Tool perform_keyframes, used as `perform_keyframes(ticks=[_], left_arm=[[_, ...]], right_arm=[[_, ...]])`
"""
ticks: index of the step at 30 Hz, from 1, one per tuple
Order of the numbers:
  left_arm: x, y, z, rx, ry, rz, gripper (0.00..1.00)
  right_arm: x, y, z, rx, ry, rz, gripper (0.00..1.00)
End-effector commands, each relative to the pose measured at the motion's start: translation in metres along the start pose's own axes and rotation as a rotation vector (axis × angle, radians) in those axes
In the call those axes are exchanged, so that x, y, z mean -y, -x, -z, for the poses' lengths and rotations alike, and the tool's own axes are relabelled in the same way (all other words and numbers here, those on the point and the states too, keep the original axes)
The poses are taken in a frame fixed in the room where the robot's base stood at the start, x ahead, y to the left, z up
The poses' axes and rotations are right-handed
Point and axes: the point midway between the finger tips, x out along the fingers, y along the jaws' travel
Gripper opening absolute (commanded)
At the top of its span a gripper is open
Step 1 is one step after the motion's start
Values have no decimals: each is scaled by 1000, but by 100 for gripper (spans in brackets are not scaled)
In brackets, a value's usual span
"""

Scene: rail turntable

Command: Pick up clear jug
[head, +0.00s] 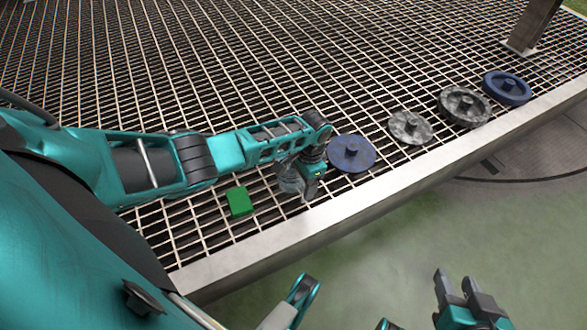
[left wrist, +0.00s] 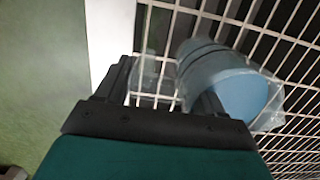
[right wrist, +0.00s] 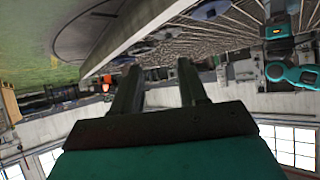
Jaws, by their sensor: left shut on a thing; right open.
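The clear jug (head: 289,178) is on the grating near its front edge, partly hidden behind my left gripper (head: 312,188). In the left wrist view the jug (left wrist: 205,62) is a see-through bluish round body, with a clear part between the two fingers. My left gripper (left wrist: 165,100) is shut on the jug. I cannot tell whether the jug is clear of the grating. My right gripper (head: 456,282) is open and empty, out in front of the platform edge.
A green block (head: 239,202) lies left of the jug. A metal edge beam (head: 370,207) borders the grating; a post (head: 530,25) stands far right.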

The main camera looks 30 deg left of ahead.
Motion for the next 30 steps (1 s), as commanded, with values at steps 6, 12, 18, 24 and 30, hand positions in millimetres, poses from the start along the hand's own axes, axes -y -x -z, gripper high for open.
perform_keyframes(ticks=[6, 12, 18, 24, 30], left_arm=[[0, 0, 0, 0, -1, -1, 12], [0, 1, 1, -2, -1, 0, 2], [0, 3, 1, -2, -1, 0, 2], [0, 19, -1, -3, -1, 1, 2], [1, 57, -5, -5, 0, 2, 2]], right_arm=[[-1, 0, -2, 3, -1, -2, 43], [0, 1, -4, 10, -2, -1, 43], [0, 2, -4, 11, -3, 0, 43], [1, 7, 3, 8, -2, -2, 43], [-1, 16, 16, 1, -1, -11, 43]])
